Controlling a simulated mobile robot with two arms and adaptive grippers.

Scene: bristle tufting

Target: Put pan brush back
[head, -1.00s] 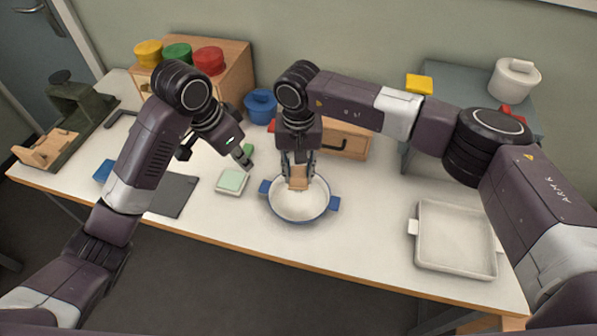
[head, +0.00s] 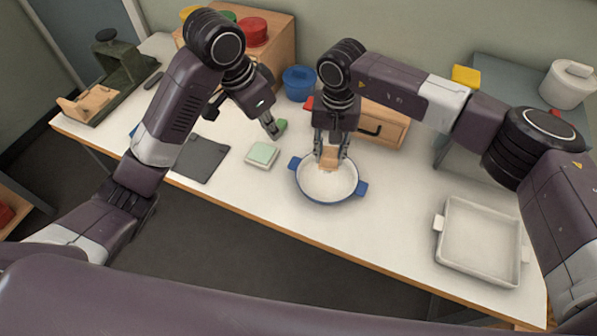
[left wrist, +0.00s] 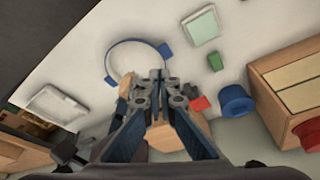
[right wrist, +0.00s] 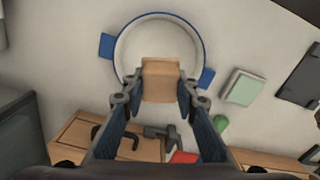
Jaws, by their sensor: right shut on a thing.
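The pan brush (head: 328,158), a light wooden block, is in my right gripper (head: 331,152). The right wrist view shows the brush (right wrist: 160,80) between the fingers, its bristles not visible. It is over the back part of the white pan (head: 327,190) with blue rim and handles; I cannot tell whether it touches the pan. My left gripper (head: 272,130) hangs empty beside a small green block (head: 281,125), left of the pan. In the left wrist view its fingertips (left wrist: 158,78) are together.
A pale green pad on a white dish (head: 262,155) and a dark flat plate (head: 201,160) lie left of the pan. Behind are a blue pot (head: 299,83) and a wooden drawer box (head: 386,128). A white tray (head: 479,242) lies right. Table between pan and tray is clear.

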